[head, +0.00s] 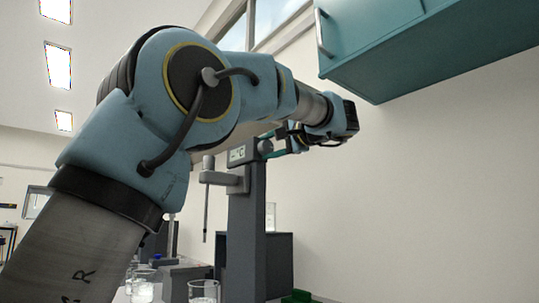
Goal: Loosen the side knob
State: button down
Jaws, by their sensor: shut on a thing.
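The rig is a grey column (246,235) with a head at its top and a thin vertical rod (206,205) hanging from an arm on its left. My arm reaches over from the left and its wrist bends back toward the right side of the rig's head. My gripper (276,142) is at that side, small and partly covered by my own arm. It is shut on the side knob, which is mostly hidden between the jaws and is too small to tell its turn.
A teal wall cabinet (430,45) hangs above and right of my wrist. Glass beakers (204,291) stand on the bench at the bottom. A dark box (279,262) stands behind the column, and a green object (299,296) lies at the bottom edge. The wall at right is bare.

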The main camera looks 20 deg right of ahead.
jog(key=shift+f, duration=0.1)
dwell(0.3)
jog(key=shift+c, duration=1.5)
grip_release()
jog(key=b+v, duration=0.1)
jog(key=v, duration=0.9)
jog(key=shift+s, duration=0.4)
jog(key=shift+d, duration=0.1)
